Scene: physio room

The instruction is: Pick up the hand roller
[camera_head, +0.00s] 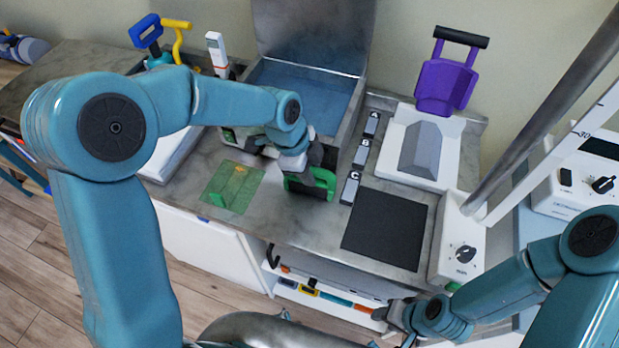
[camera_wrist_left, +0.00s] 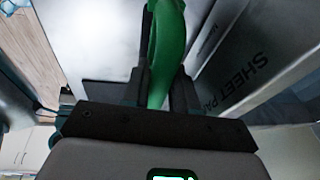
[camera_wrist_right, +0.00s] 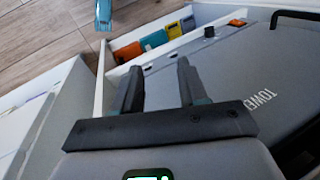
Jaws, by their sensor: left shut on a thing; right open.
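A green, loop-handled tool (camera_head: 325,181), which I take to be the hand roller, is at the counter's middle in the head view. My left gripper (camera_head: 301,163) comes down on it from the left, and the arm hides part of it. In the left wrist view the green handle (camera_wrist_left: 167,42) runs between the two dark fingers, which are shut on it. I cannot tell whether the tool touches the counter. My right gripper (camera_wrist_right: 160,82) is open and empty, low in front of the counter near a grey panel marked TOWEL.
A black mat (camera_head: 386,228) lies right of the tool, a green mat (camera_head: 232,187) left of it. Blocks marked A, B and C (camera_head: 360,155) stand between the metal bin (camera_head: 352,106) and a white tray (camera_head: 448,160). A purple item (camera_head: 446,85) stands behind.

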